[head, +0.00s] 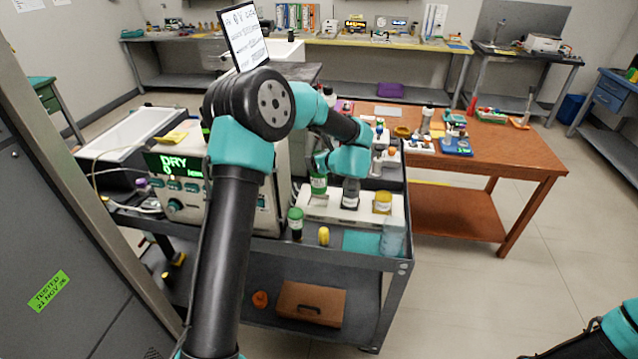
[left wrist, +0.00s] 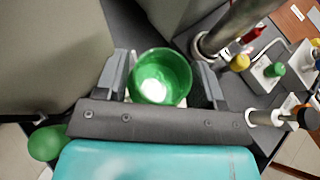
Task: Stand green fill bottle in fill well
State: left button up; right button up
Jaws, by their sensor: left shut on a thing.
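My left gripper (head: 322,168) is shut around a green bottle (head: 318,186), above or at the left end of a white well block (head: 335,215). In the left wrist view the bottle's round green top (left wrist: 160,78) sits between both fingers of the gripper (left wrist: 162,88). The bottle looks upright. Its lower end and the well under it are hard to make out, so I cannot tell whether it is seated. A dark bottle (head: 351,193) and a yellow-topped one (head: 382,203) stand in the same block. Only part of my right arm shows at the lower right; its gripper is out of view.
A green-capped bottle (head: 295,222) and a small yellow item (head: 323,236) stand in front of the block on the grey cart (head: 350,262). A clear bluish container (head: 392,238) stands at the cart's right corner. The instrument with a DRY display (head: 180,165) stands close on the left.

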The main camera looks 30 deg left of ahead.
aim_at(319, 176)
pick_arm(q)
jog(key=shift+f, duration=1.4)
jog(key=shift+f, duration=2)
jog(key=o, duration=1.2)
jog(key=shift+c, duration=0.2)
jog(key=shift+s+d+r, duration=0.1)
jog(key=shift+d+r, duration=0.1)
jog(key=shift+r, duration=0.05)
jog(key=v, duration=1.1)
jog(key=shift+s+d, duration=0.15)
jog(key=shift+d, duration=0.05)
